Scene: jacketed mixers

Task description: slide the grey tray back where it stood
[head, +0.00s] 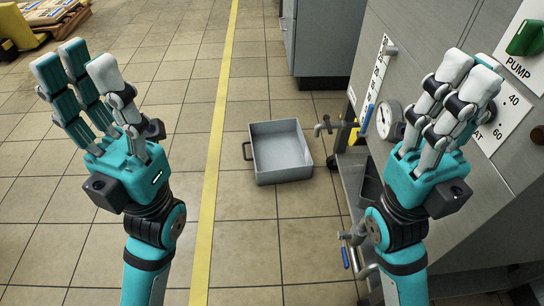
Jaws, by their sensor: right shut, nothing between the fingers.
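The grey tray (284,175) is a square, empty, open-topped pan on the tiled floor. It lies right of the yellow floor line and left of the mixer's front, with a dark handle on its left side. My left gripper (85,80) is raised at the left with its fingers spread open, apart from the tray. My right gripper (462,90) is at the right in front of the machine panel, fingers closed together and holding nothing. Neither gripper touches the tray.
A tap (323,126) sticks out from the machine just right of the tray. The machine panel carries a round gauge (388,119) and a green pump knob (526,37). A yellow line (216,130) runs along the floor. A pallet (50,12) stands far left. Floor left of the tray is clear.

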